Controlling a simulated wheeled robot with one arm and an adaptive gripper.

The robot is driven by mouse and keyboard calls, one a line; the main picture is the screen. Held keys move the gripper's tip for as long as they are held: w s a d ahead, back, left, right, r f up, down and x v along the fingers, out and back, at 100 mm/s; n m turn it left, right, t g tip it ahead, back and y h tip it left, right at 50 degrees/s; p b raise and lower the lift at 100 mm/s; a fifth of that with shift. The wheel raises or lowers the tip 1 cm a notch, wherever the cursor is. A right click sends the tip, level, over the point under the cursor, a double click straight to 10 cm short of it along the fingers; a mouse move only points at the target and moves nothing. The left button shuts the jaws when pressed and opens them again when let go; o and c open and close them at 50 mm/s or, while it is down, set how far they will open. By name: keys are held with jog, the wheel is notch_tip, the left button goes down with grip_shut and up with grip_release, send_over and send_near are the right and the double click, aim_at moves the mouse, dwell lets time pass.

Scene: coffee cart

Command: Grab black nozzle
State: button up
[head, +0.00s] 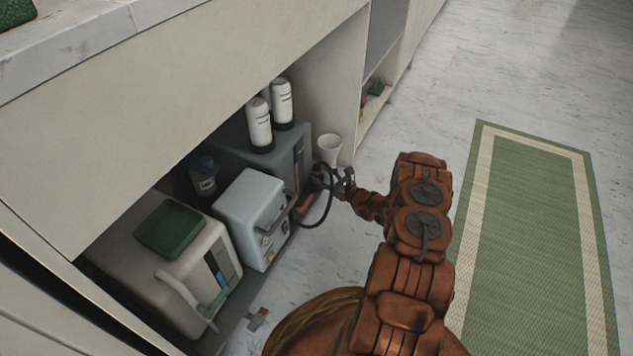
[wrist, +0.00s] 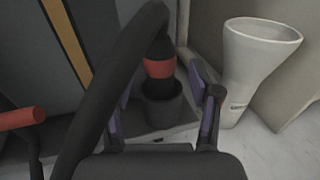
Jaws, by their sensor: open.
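The black nozzle (wrist: 159,48) with a red band stands roughly upright in the wrist view. Its lower end is at or in a dark round cup-like holder (wrist: 165,108); whether it touches the holder is unclear. A thick black hose (wrist: 92,95) arches past it on the left and also shows in the head view (head: 332,202). My gripper (wrist: 163,110) is open, one finger on each side of the holder and nozzle, with no clear contact. In the head view my gripper (head: 338,182) is beside the dark grey machine, and the nozzle is hard to make out there.
A white flared cup (wrist: 256,65) stands close to the right finger, also in the head view (head: 329,149). A dark grey machine (head: 233,150) with white canisters, a light grey machine (head: 250,207) and a beige machine (head: 172,265) line the shelf.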

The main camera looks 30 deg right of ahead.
jog(key=shift+b+x, duration=0.45)
jog(key=shift+x, duration=0.8)
jog(key=shift+c, duration=0.2)
grip_shut()
